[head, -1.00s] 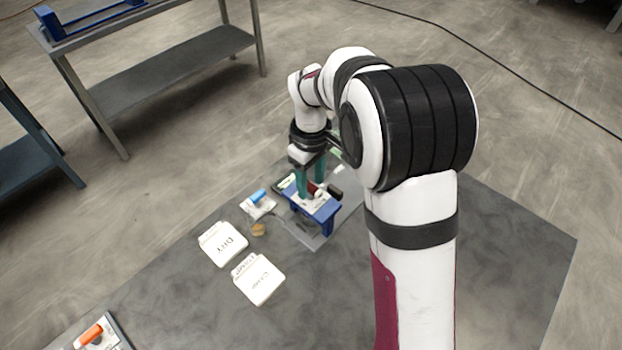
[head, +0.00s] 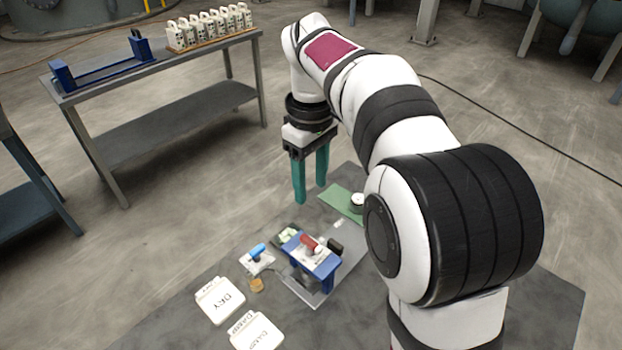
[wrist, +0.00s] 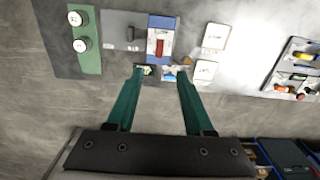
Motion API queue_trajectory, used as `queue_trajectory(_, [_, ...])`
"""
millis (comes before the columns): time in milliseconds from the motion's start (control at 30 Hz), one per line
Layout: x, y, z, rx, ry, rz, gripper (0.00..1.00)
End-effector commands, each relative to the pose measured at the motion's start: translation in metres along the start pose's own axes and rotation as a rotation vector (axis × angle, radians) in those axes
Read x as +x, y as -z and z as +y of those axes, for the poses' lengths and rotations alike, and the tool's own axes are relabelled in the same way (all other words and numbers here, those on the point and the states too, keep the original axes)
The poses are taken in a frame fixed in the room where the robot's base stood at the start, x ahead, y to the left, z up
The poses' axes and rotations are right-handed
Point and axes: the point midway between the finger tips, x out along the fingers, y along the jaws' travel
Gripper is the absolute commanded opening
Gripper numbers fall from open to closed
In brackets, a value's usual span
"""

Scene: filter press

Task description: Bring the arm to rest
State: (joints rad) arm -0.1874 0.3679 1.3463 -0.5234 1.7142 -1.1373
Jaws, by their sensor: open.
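My gripper (head: 311,188) has two green fingers that are apart and empty. It hangs pointing down in the air above and behind the table (head: 190,318), clear of everything on it. In the wrist view my gripper (wrist: 158,75) also shows spread fingers with nothing between them. The blue stand with a red part (head: 312,254) is on the table below and in front of my gripper. My arm reaches in from the right and hides part of the table.
The DRY tray (head: 220,299) and DAMP tray (head: 257,335) lie at the front left. A blue-handled piece (head: 257,255), a small tan piece (head: 256,285) and a green mat (head: 342,201) are on the table. A side bench (head: 175,120) holds a row of white items (head: 208,28).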

Motion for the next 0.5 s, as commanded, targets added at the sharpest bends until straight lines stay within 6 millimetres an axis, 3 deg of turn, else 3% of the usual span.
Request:
queue_trajectory(433, [-0.002, -0.001, 0.0, 0.003, 0.0, 0.0, 0.53])
queue_trajectory(500, [-0.004, -0.013, -0.006, 0.059, 0.007, 0.003, 0.53])
